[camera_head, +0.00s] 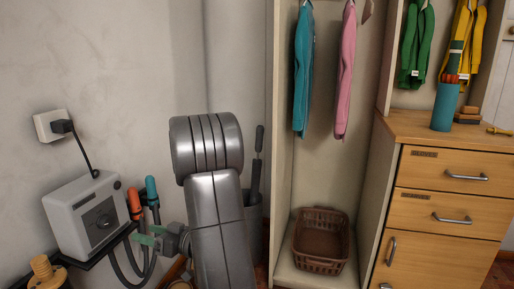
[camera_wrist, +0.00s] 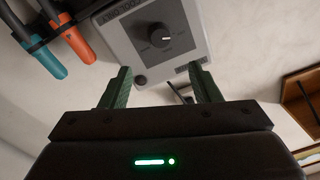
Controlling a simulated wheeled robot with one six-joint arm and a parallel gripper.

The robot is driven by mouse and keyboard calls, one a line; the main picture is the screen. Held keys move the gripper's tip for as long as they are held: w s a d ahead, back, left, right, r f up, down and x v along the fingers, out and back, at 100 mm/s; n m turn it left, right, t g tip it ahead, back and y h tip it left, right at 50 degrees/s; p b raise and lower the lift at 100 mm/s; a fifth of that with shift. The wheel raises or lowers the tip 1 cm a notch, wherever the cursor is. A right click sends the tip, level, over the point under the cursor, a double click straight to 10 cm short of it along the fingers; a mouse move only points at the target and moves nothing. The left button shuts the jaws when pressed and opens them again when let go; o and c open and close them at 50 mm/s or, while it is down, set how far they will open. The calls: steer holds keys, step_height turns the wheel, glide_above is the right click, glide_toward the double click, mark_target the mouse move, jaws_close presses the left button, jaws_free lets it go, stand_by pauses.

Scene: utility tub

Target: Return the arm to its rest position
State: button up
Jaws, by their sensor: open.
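My gripper (camera_wrist: 160,88) shows in the wrist view with its two green fingers apart and nothing between them. A grey control box with a round dial (camera_wrist: 160,35) is beyond the fingertips in that view. In the head view my arm stands in the middle, bent, and my gripper (camera_head: 143,238) is low at the left, partly hidden by my own arm. The grey box (camera_head: 88,215) stands just left of it on a dark shelf. Whether the fingers touch anything cannot be told there.
Orange-handled (camera_head: 134,203) and teal-handled (camera_head: 152,191) tools hang right of the box, close to my gripper. A plug (camera_head: 62,126) sits in the wall socket. An open wardrobe holds a brown basket (camera_head: 321,240). A wooden drawer cabinet (camera_head: 440,205) stands at the right.

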mark_target(109, 223)
steer(key=b+x, duration=0.3)
steer(key=x, duration=1)
steer(key=shift+s+f, duration=0.1)
steer(key=shift+f, duration=0.1)
steer(key=shift+a+r+m+p, duration=0.15)
steer(key=shift+r+m+p, duration=0.15)
steer(key=shift+m+p, duration=0.15)
steer(key=m+p, duration=0.2)
steer(key=m, duration=0.1)
steer(key=shift+m, duration=0.35)
steer(key=m+p, duration=0.3)
steer(key=m, duration=0.2)
steer(key=shift+t, duration=0.4)
steer(key=m+p, duration=0.4)
steer(key=m, duration=0.2)
steer(key=shift+m+p, duration=0.3)
steer(key=shift+p, duration=0.1)
steer(key=shift+f+m+p, duration=0.1)
steer(key=shift+m+p, duration=0.9)
steer(key=shift+m, duration=0.6)
